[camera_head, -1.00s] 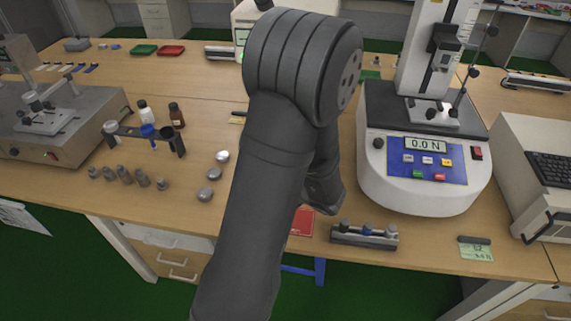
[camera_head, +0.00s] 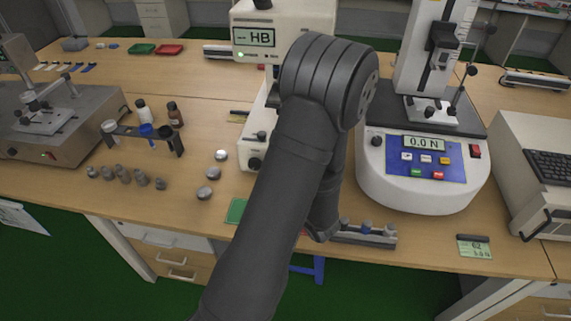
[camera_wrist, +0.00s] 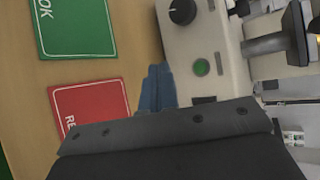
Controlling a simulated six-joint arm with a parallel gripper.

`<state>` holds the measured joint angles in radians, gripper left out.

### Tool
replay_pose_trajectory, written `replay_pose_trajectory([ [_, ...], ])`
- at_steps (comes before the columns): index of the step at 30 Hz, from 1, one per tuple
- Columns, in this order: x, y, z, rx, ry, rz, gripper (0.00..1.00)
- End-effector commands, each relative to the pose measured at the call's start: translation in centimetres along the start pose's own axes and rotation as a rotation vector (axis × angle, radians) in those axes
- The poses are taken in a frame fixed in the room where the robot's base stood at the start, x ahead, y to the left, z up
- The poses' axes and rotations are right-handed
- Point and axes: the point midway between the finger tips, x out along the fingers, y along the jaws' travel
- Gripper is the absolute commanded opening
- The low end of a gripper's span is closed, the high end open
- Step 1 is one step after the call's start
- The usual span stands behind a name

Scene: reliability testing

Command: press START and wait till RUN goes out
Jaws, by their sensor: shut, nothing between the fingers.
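A white tester with an "-- HB" display (camera_head: 254,38) stands behind my arm in the head view. A small green lamp (camera_head: 241,55) glows below its display; its label is too small to read. In the wrist view a white machine base (camera_wrist: 180,45) carries a black knob (camera_wrist: 182,11) and a round green button (camera_wrist: 201,67), whose label I cannot read. My gripper (camera_wrist: 154,72) shows blue fingers closed together, empty, left of and apart from the green button. My arm hides the fingers in the head view.
A green "OK" card (camera_wrist: 75,25) and a red card (camera_wrist: 90,105) lie on the table. A force tester reading 0.0 N (camera_head: 424,144) stands right of my arm.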

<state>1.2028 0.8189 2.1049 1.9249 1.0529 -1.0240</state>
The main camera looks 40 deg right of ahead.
Motion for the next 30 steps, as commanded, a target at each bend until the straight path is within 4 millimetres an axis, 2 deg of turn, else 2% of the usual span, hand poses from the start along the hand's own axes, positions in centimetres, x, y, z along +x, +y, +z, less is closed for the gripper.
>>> replay_pose_trajectory([
  [15, 4.7, -3.4, -3.4, -0.002, -0.001, 0.001, 0.0],
  [21, 5.5, -4.0, -3.9, -0.001, -0.001, 0.0, 0.0],
  [30, 5.6, -4.0, -4.0, -0.001, -0.001, 0.001, 0.0],
])
